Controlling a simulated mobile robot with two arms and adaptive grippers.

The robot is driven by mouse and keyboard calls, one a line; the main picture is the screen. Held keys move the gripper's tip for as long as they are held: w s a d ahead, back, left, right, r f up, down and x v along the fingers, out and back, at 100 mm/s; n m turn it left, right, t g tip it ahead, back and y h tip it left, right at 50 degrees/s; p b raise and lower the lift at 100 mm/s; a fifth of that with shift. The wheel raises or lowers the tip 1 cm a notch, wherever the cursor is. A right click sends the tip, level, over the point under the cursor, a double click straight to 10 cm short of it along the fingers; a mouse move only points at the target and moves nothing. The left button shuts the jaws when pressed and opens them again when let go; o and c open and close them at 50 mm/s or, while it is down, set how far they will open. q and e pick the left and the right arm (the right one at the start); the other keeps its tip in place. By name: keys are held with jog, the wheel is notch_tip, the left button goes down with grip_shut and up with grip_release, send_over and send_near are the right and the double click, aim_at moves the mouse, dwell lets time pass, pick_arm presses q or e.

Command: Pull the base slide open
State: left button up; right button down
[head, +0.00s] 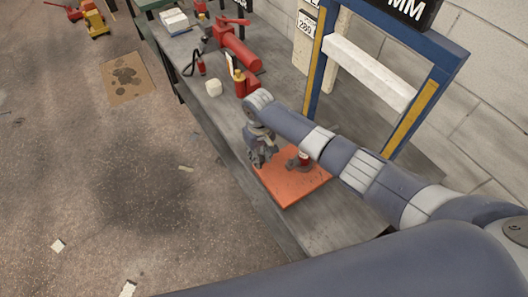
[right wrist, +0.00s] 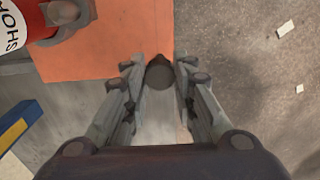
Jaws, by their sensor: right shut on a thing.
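The flat orange plate (head: 292,188), which I take for the base slide, lies on the grey bench top. It also shows in the right wrist view (right wrist: 115,50). A dark round knob (right wrist: 160,74) is at its near edge in that view. My right gripper (right wrist: 160,76) has its fingers on both sides of this knob and is shut on it. In the head view my right gripper (head: 262,158) is low over the plate's left corner and hides the knob. My left gripper is not in view.
A red cylinder with a white label (right wrist: 65,15) stands on the plate, partly hidden in the head view. A blue and yellow frame (head: 312,70) rises behind.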

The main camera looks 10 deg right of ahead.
jog(key=shift+a, duration=0.1)
jog(key=c, duration=1.3)
grip_release()
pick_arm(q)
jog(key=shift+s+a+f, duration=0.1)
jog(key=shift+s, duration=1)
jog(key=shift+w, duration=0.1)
pick_arm(e)
jog(key=shift+r, duration=0.2)
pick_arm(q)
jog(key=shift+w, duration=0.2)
pick_arm(e)
notch_tip(320, 180, up, 12)
jog(key=shift+f, duration=0.15)
